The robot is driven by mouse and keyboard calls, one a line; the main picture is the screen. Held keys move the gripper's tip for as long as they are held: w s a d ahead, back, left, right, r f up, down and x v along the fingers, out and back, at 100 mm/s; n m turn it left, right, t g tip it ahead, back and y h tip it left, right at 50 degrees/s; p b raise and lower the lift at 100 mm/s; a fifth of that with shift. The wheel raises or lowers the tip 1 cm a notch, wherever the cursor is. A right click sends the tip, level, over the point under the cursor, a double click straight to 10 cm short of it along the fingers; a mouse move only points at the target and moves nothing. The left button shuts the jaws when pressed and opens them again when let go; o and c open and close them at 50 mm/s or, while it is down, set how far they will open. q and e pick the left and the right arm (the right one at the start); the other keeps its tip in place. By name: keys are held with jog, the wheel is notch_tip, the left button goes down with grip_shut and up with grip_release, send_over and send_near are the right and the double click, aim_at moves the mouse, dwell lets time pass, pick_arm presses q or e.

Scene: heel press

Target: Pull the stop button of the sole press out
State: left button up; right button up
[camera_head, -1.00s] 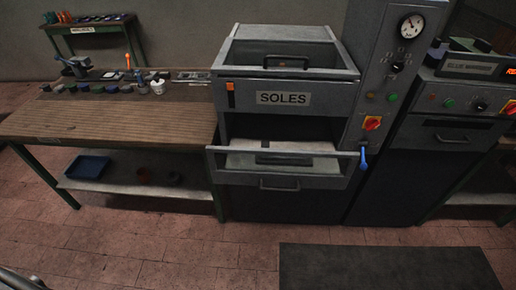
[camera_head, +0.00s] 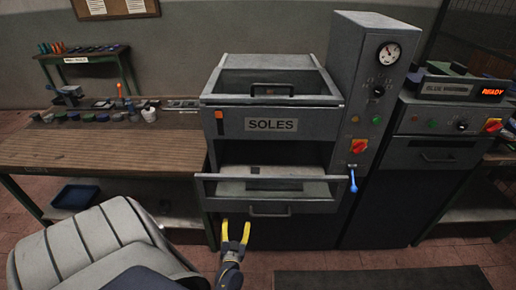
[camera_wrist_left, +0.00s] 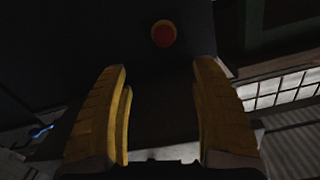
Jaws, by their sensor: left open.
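The sole press (camera_head: 272,125), a grey machine marked SOLES, stands in the middle of the head view. I cannot pick out this button in the head view. My left gripper (camera_head: 236,232) has yellow fingers, is open and empty, and is in front of the press's lower part. Its two fingers also show in the left wrist view (camera_wrist_left: 162,75), apart from the button. My right gripper is not seen.
The press's control column (camera_head: 368,95) carries a gauge, small buttons, a red-yellow switch (camera_head: 358,146) and a blue-handled lever (camera_head: 353,181). A tray (camera_head: 270,190) juts from the press front. A wooden bench (camera_head: 100,150) stands left, another machine (camera_head: 440,140) right.

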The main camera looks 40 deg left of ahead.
pick_arm(q)
jog(key=x, duration=1.7)
jog(key=shift+s+a+r, duration=0.15)
jog(key=shift+a+r, duration=0.2)
jog(key=shift+a, duration=0.1)
grip_shut()
